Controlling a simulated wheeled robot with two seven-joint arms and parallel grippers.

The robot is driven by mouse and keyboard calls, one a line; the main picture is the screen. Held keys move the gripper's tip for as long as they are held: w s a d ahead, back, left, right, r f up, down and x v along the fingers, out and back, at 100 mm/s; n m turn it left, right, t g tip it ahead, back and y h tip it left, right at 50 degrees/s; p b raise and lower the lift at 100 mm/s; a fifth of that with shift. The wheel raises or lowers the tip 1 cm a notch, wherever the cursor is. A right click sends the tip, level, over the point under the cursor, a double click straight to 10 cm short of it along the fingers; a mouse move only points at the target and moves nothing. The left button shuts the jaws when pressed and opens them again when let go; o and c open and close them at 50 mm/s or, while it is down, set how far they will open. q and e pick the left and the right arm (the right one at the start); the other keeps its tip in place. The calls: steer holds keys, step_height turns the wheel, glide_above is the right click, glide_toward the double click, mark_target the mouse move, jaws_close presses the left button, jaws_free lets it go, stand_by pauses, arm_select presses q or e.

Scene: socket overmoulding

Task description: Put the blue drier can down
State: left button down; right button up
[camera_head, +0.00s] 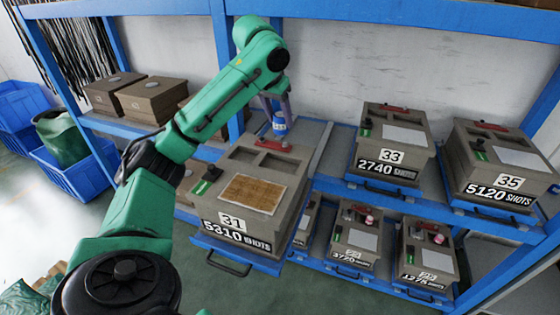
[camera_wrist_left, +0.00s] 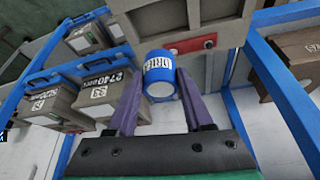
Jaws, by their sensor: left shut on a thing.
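The blue drier can (camera_head: 279,125) is small, with a white band and lettering. My left gripper (camera_head: 276,107) is shut on it, coming down from above in the head view. In the left wrist view the can (camera_wrist_left: 160,74) sits between the two purple fingers (camera_wrist_left: 159,90). It shows at the far edge of the brown mould box marked 31 (camera_head: 246,215), near that box's red part (camera_head: 286,146). I cannot tell whether the can touches anything below it. My right gripper is out of view.
Box 31 is on a blue pull-out tray (camera_head: 236,256). Mould boxes 33 (camera_head: 392,150) and 35 (camera_head: 495,165) stand to the right on the blue rack (camera_head: 388,198), with several more below. Two brown boxes (camera_head: 150,97) stand at left. Blue crates (camera_head: 72,175) are on the floor.

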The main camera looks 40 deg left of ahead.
mark_target(276, 132)
arm_select(q)
step_height(276, 132, down, 6)
steer(key=shift+s+a+f, duration=0.1)
steer(key=shift+s, duration=0.05)
steer(key=f, duration=0.6)
steer(key=shift+w+a+f, duration=0.15)
steer(key=shift+w+f, duration=0.2)
steer(key=shift+f, duration=0.2)
steer(key=shift+c, duration=1.5)
jaws_free()
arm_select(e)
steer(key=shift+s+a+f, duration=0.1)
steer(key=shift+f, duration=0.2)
arm_select(q)
steer(key=shift+r, duration=0.1)
steer(key=v, duration=1.1)
steer(key=shift+s+r+b, duration=0.15)
steer(key=shift+r+b, duration=0.25)
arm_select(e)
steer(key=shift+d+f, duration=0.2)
